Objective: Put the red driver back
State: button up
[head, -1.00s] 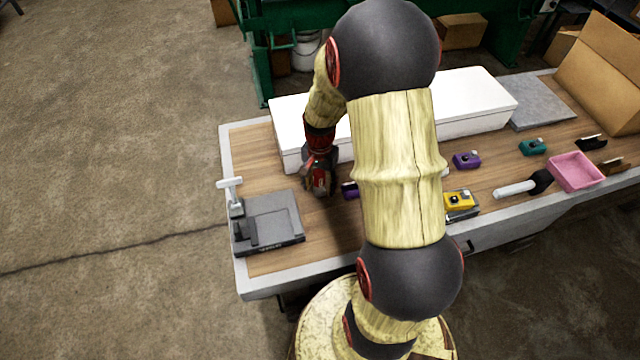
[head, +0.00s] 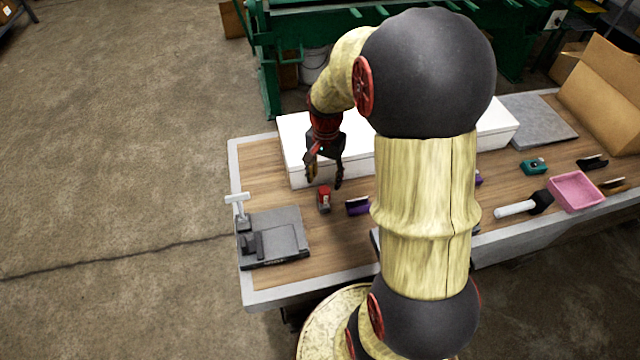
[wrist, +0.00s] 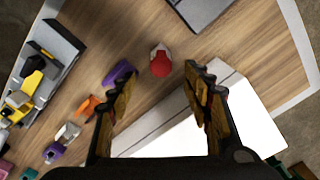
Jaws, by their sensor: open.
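The red driver (head: 324,198) is a small red piece with grey parts on the wooden bench top, right of the dark grey fixture. In the wrist view the red driver (wrist: 160,62) shows just beyond and between the fingertips. My gripper (head: 325,180) is open and empty, above and slightly behind the driver, pointing down. Its fingers (wrist: 162,78) are spread wide in the wrist view and do not touch the driver. Which spot the driver belongs to cannot be told.
A purple item (head: 358,205) lies close to the driver's right. A long white box (head: 296,150) runs behind my gripper. The dark grey fixture (head: 285,222) with an upright handle stands left. A pink tray (head: 574,192) and teal item (head: 534,166) lie far right. My arm hides the bench middle.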

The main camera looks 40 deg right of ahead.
jog(key=s+a+r+n+t, duration=0.3)
jog(key=a+r+n, duration=0.4)
jog(key=a+r, duration=0.6)
jog(key=s+a+r+n+t, duration=0.2)
jog(key=s+a+r+n, duration=0.4)
jog(key=s, duration=0.3)
jog(key=shift+s+a+r+t, duration=0.3)
jog(key=shift+s+a+r, duration=0.05)
jog(key=shift+a+r, duration=0.4)
